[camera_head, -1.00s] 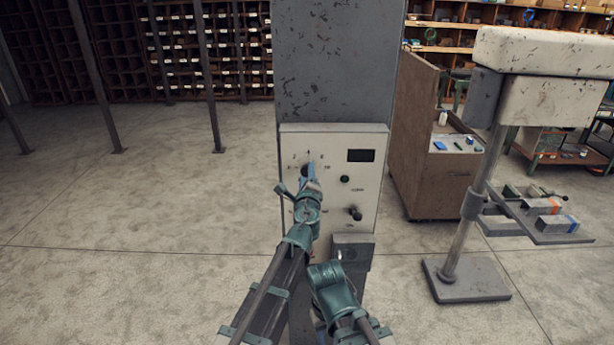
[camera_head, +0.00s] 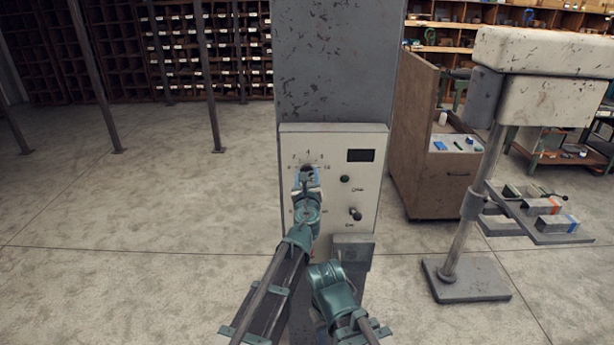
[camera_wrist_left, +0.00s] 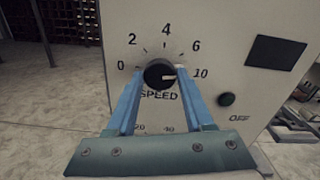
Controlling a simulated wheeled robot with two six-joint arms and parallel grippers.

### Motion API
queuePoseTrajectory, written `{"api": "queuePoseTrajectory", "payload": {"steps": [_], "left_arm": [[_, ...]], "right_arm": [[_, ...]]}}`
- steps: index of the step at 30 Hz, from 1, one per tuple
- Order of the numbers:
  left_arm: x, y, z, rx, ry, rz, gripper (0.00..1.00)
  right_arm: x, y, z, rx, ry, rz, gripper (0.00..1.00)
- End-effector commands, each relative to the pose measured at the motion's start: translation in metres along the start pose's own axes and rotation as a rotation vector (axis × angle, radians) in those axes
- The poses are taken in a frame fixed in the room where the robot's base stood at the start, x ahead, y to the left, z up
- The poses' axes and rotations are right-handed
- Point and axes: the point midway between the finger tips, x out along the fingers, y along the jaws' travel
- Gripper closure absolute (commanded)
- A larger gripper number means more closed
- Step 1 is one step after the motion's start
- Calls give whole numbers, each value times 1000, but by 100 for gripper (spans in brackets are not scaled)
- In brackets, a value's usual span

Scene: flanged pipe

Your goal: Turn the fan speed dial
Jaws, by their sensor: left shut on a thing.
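The fan speed dial (camera_head: 307,168) is a round black knob on the pale control panel (camera_head: 366,190). In the left wrist view the dial (camera_wrist_left: 160,74) has a white pointer mark aimed right, close to the 10. Numbers including 0, 2, 4, 6 and 10 run around its top, and SPEED is printed below. My left gripper (camera_head: 308,178) is at the dial. Its two blue fingers (camera_wrist_left: 158,84) are shut on the dial, one on each side. My right gripper does not show.
A dark display (camera_wrist_left: 275,53) and a green button (camera_wrist_left: 227,99) sit right of the dial. A lower black knob (camera_head: 355,214) and a grey box (camera_head: 352,247) are on the panel's lower right. A brown cabinet (camera_head: 425,150) stands to the right.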

Motion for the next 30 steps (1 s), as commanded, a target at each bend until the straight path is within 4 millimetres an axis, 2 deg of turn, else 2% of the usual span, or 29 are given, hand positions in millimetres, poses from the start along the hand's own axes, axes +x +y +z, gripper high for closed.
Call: {"api": "queuePoseTrajectory", "payload": {"steps": [12,30], "left_arm": [[-2,0,-1,182,1,-1,100],[-1,0,0,214,0,0,100]], "right_arm": [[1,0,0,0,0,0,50],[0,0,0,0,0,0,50]]}}
